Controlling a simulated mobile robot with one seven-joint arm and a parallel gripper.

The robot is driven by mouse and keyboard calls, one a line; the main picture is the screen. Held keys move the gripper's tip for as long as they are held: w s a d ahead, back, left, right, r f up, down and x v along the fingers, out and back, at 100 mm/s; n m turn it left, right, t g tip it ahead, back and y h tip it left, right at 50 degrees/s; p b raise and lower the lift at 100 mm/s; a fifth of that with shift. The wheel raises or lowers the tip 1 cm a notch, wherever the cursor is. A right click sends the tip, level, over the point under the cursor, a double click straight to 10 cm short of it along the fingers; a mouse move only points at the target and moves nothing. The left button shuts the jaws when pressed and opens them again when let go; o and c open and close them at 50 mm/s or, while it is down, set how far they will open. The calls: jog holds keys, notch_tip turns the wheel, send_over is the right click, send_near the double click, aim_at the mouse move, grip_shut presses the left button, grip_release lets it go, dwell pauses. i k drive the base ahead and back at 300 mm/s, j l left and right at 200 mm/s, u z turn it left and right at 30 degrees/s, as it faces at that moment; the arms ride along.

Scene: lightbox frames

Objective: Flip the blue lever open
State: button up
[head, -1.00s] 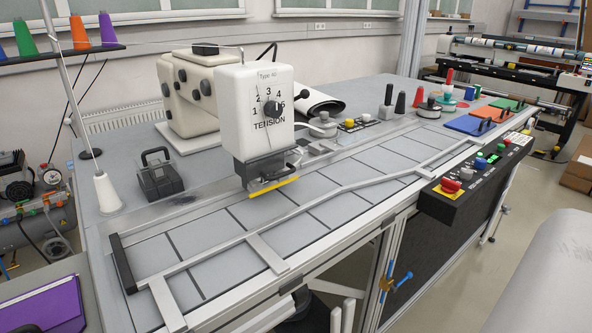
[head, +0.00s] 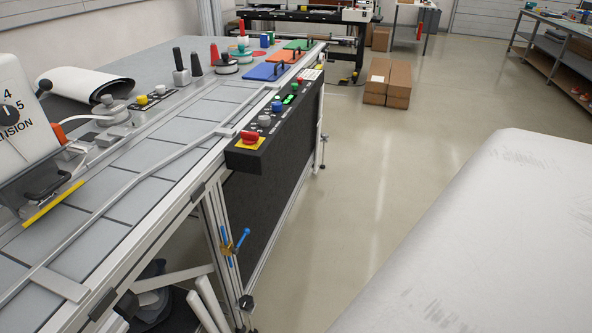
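The blue lever (head: 243,237) shows in the head view, below the edge of the workbench, by the bench's front leg. It sticks out to the upper right from a small brass-coloured valve body (head: 228,248). Thin blue parts (head: 224,234) run above and below the valve body. The lever is small here, so its exact angle to the line is hard to tell. Nothing touches the lever. My gripper is not in view.
A black control box (head: 272,135) with coloured knobs juts from the bench edge above and right of the lever. A dark panel (head: 275,190) stands behind it. A large pale, scuffed surface (head: 490,240) fills the lower right. Open floor (head: 390,150) lies between.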

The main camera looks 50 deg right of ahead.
aim_at(235, 250)
jog(key=z, duration=0.4)
jog(key=i+j+z, duration=0.1)
jog(key=z, duration=0.25)
jog(key=i+j+z, duration=0.1)
jog(key=z, duration=0.3)
jog(key=i+j, duration=0.1)
jog(key=j, duration=0.15)
jog(key=i+l, duration=0.1)
jog(key=l, duration=0.3)
jog(key=i+l+z, duration=0.1)
jog(key=l, duration=0.3)
jog(key=i+l+z, duration=0.1)
jog(key=l, duration=0.25)
jog(key=i+l, duration=0.2)
jog(key=l, duration=0.2)
